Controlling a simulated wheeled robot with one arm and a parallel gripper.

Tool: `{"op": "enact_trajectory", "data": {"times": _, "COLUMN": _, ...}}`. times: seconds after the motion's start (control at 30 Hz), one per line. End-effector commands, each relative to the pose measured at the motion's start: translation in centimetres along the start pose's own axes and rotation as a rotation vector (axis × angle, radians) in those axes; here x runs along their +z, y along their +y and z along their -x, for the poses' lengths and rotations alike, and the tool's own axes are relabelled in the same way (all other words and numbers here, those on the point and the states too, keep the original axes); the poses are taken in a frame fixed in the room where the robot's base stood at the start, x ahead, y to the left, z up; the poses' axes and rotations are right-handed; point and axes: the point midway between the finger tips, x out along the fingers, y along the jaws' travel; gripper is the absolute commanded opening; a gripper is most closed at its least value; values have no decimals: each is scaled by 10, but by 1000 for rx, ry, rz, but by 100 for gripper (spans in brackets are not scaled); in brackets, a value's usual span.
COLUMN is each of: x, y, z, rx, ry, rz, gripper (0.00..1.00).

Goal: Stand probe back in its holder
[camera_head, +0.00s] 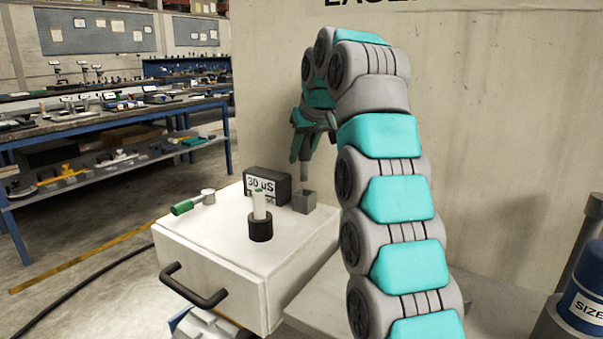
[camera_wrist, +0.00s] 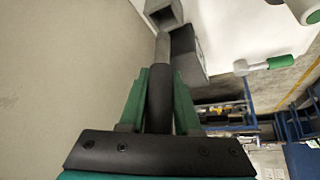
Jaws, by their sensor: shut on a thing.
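The probe (camera_head: 305,171) hangs upright below my gripper (camera_head: 306,143), with a light grey shaft. Its dark handle (camera_wrist: 160,105) sits between the green fingers of my gripper (camera_wrist: 161,92) in the wrist view, so the jaws are shut on it. The holder is a small grey square block (camera_head: 304,202) at the back right of the white cabinet top; it also shows at the top of the wrist view (camera_wrist: 161,12). The probe's lower end is over the holder's opening. I cannot tell whether the tip is inside.
A dark meter (camera_head: 267,186) reading "30 µS" stands just left of the holder. A white cylinder in a black ring (camera_head: 260,226) stands in front. A green-handled tool (camera_head: 190,204) lies at the left of the white cabinet (camera_head: 215,258). A wall is behind.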

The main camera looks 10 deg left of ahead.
Motion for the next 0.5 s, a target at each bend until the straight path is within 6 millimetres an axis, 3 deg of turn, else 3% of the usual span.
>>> {"op": "enact_trajectory", "data": {"times": 0.07, "x": -6, "y": 0, "z": 0, "rx": 0, "ry": 1, "rz": 0, "gripper": 0}}
{"op": "enact_trajectory", "data": {"times": 0.5, "x": 9, "y": 0, "z": -19, "rx": -1, "ry": 3, "rz": 0, "gripper": 0}}
